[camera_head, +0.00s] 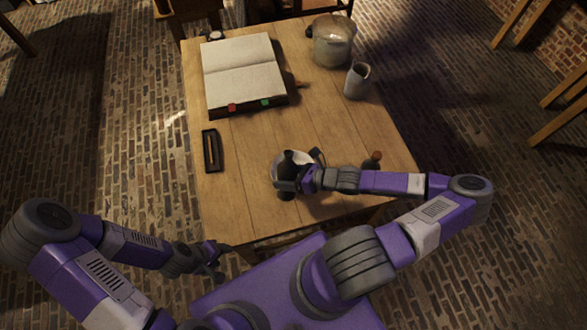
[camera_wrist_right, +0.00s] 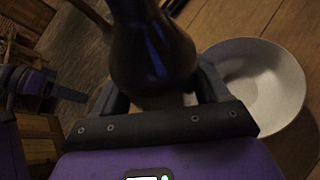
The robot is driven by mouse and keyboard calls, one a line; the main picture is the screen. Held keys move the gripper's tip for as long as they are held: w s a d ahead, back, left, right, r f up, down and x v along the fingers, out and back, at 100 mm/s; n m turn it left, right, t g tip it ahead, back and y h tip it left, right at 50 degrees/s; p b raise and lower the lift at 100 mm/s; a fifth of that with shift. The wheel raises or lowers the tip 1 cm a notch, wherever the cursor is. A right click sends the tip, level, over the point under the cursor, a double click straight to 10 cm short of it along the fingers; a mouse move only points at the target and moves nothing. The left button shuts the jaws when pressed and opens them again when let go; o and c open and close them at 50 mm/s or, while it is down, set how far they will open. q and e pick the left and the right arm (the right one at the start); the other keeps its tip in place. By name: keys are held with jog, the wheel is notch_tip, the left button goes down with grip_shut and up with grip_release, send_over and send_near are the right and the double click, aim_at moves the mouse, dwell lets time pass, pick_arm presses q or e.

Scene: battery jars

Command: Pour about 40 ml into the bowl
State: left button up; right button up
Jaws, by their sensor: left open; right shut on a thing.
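A white bowl (camera_head: 304,158) stands on the table near its front edge, partly hidden by my right gripper; it shows more fully in the right wrist view (camera_wrist_right: 268,85). My right gripper (camera_head: 290,186) is shut on a dark, glossy bottle (camera_wrist_right: 150,45). In the head view the bottle overlaps the bowl; in the right wrist view it is beside the bowl's left rim. I cannot tell its exact tilt, and no liquid stream is visible. My left gripper (camera_head: 218,264) is open and empty, low in front of the table's left front corner.
An open book (camera_head: 243,70) lies at the back left of the table (camera_head: 235,200), with a dark narrow case (camera_head: 211,151) in front of it. A lidded pot (camera_head: 333,42) and a grey cup (camera_head: 357,81) stand at the back right. A small brown-topped object (camera_head: 375,158) is near my right forearm.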

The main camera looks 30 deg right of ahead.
jog(key=shift+w+d+n+t+h, duration=0.15)
jog(key=shift+n+t+h, duration=0.15)
jog(key=shift+n+t, duration=0.2)
jog(key=shift+d+f+n+t+h, duration=0.15)
jog(key=shift+f+n+t+h, duration=0.2)
jog(key=shift+n+t, duration=0.2)
jog(key=shift+w, duration=0.15)
dwell(2.0)
